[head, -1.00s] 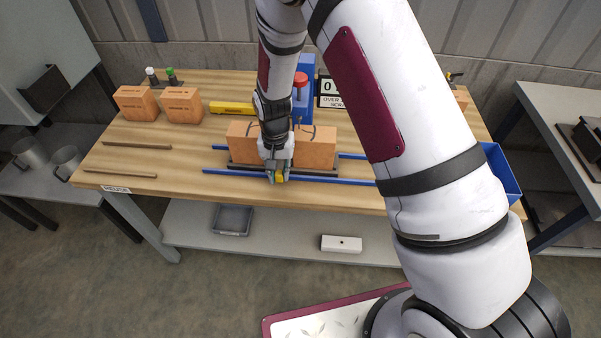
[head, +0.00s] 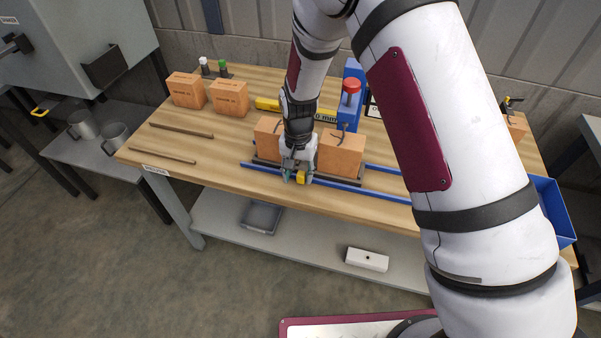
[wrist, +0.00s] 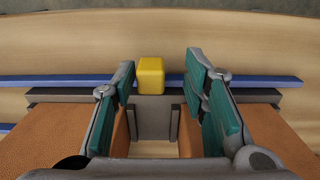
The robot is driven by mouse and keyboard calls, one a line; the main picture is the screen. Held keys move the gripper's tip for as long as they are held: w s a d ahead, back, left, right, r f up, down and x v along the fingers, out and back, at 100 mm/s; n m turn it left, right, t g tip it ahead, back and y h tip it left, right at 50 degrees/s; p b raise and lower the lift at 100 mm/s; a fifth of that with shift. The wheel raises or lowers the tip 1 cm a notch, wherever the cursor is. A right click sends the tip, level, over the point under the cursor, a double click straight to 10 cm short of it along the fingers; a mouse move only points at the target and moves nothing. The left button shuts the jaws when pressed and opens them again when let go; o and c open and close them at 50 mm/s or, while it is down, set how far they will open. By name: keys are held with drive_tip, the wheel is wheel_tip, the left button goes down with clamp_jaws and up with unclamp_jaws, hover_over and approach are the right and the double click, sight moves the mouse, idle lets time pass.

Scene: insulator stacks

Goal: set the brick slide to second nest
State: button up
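The brick slide is a dark grey carriage (head: 346,179) on blue rails (head: 385,194), with a left orange brick (head: 267,137) and a right orange brick (head: 342,154) on it. It sits near the rails' left end. A yellow block (wrist: 150,76) is at its front middle, and it also shows in the head view (head: 301,177). My gripper (head: 297,177) reaches down between the two bricks. In the wrist view its teal-padded fingers (wrist: 160,80) are apart, either side of the yellow block, with gaps showing. I cannot tell which nest is second.
Two loose orange bricks (head: 229,98) and two brown strips (head: 181,131) lie at the left of the table. A yellow level (head: 268,104) and a blue stand with a red knob (head: 351,87) are behind the slide. A blue bin (head: 556,208) is at the right end.

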drive_tip(key=shift+d, duration=0.1)
wheel_tip(320, 180, up, 12)
idle(0.5)
idle(0.5)
drive_tip(key=s+d+r+n+t, duration=0.1)
drive_tip(key=s+d+r, duration=0.35)
drive_tip(key=r, duration=0.45)
drive_tip(key=s+d+r+n+t, duration=0.1)
drive_tip(key=s+d+r, duration=0.4)
drive_tip(key=r, duration=0.5)
drive_tip(key=s+d+r+t, duration=0.1)
drive_tip(key=s+d, duration=0.3)
drive_tip(key=s, duration=0.4)
drive_tip(key=s+d+r+n+t, duration=0.1)
drive_tip(key=s+d+r, duration=0.3)
drive_tip(key=s, duration=0.4)
drive_tip(key=shift+s+d+r+n+t, duration=0.2)
drive_tip(key=shift+s+n+t, duration=0.1)
drive_tip(key=shift+t, duration=0.3)
